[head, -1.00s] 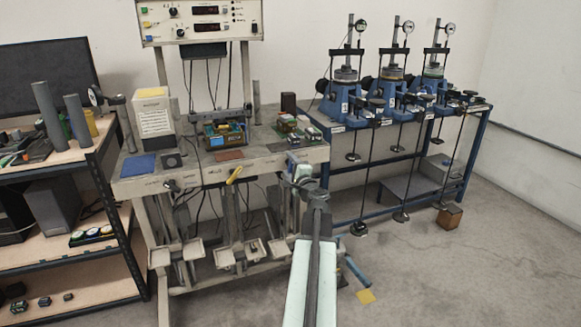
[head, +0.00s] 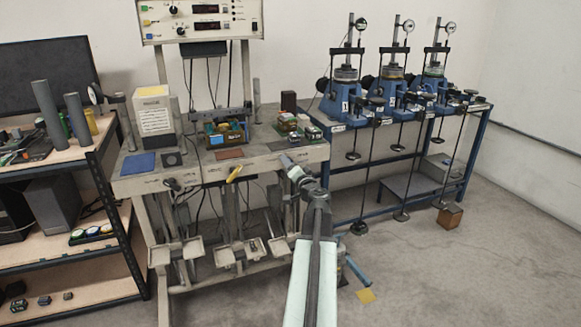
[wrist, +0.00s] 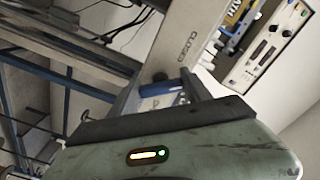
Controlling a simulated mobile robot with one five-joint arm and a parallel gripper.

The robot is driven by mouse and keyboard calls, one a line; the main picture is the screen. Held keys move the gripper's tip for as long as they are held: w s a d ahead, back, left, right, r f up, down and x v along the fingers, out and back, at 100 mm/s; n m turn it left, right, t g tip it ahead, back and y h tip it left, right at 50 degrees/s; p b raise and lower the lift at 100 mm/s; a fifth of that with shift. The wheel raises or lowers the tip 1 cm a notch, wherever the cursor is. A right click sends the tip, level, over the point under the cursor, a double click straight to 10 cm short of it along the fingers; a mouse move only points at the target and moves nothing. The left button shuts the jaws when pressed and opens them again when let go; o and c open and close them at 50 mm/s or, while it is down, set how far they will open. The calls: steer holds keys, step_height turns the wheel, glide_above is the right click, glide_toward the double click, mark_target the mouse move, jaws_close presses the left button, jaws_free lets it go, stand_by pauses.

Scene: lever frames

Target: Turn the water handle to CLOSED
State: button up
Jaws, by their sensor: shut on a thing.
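The water handle (wrist: 163,89) is a blue lever with a dark pivot in the wrist view, on the pale bench front beside the printed word CLOSED. My gripper (wrist: 170,95) is shut on it, the grey fingers on both sides of the blue lever. In the head view my gripper (head: 288,163) is at the right end of the pale bench's front edge, and it hides the blue handle there. The lever's exact angle to the label is hard to tell.
A yellow handle (head: 234,173) and a dark handle (head: 173,184) sit farther left on the same bench front (head: 215,172). A blue-framed table with several blue presses (head: 388,88) stands to the right.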

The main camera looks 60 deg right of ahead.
steer(key=shift+s+f+n, duration=0.1)
steer(key=shift+n, duration=0.5)
steer(key=o, duration=1.4)
steer(key=shift+c, duration=0.2)
steer(key=v, duration=0.7)
steer(key=shift+s+a, duration=0.25)
steer(key=shift+s, duration=0.05)
